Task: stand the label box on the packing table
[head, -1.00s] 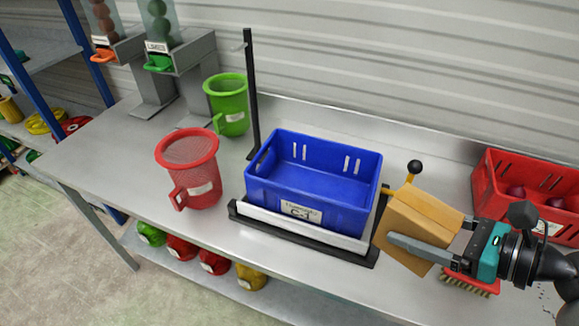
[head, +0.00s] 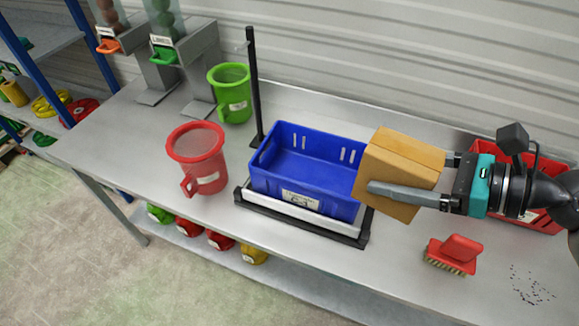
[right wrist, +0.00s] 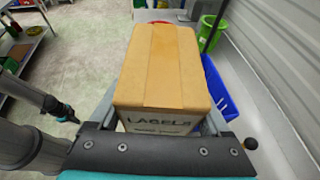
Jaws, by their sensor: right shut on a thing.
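The label box (head: 405,152) is a tan cardboard carton. My right gripper (head: 405,190) is shut on it, with a grey finger along its near side. The box is tilted in the head view and held up, covering the right end of the blue crate (head: 290,180) from this angle. In the right wrist view the box (right wrist: 165,65) shows its taped top and a "LABELS" print. The packing table (head: 130,150) is a grey metal bench below. A dark arm with a teal part, seemingly my left gripper (right wrist: 62,112), shows small at left there; its jaws are unclear.
The blue crate sits on a black-framed scale with a dark post (head: 254,85). A red jug (head: 205,170) and green jug (head: 232,100) stand left of it. A red brush (head: 452,255) lies front right. A red crate (head: 490,150) is partly hidden behind my right arm.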

